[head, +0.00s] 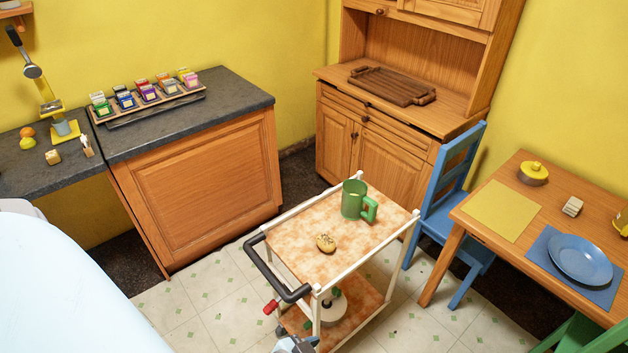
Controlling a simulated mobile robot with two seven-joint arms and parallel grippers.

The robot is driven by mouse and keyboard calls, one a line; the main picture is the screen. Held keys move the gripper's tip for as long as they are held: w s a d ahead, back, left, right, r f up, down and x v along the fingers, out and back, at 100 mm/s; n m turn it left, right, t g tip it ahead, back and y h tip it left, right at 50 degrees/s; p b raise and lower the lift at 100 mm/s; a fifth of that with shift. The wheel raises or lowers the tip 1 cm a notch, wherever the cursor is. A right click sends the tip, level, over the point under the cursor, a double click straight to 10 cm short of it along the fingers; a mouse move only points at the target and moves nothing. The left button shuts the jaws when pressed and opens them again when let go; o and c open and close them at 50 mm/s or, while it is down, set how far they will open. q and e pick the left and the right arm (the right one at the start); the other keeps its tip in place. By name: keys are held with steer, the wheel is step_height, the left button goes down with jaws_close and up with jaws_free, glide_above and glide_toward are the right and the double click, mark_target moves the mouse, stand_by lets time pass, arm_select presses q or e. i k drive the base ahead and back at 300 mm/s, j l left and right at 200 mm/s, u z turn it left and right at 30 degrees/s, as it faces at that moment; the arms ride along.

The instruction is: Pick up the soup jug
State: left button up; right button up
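The soup jug appears to be the green jug (354,199) with a thick handle on its right side. It stands upright on the top shelf of a white-framed serving cart (290,224), near the shelf's far edge. Nothing touches it, and its inside is mostly hidden. Neither of my grippers can be made out in the head view. A small blue-grey part shows at the bottom edge, cut off, and I cannot tell what it is.
A blue chair (450,190) and a wooden table (480,238) stand right. Tiled floor is open left of the cart.

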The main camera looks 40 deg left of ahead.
mark_target(355, 198)
steer(key=i+l+u, duration=0.15)
steer(key=u, duration=0.3)
steer(key=i+l+u, duration=0.1)
steer(key=u, duration=0.4)
steer(key=l+u, duration=0.45)
steer(key=i+j, duration=0.05)
steer(key=j, duration=0.05)
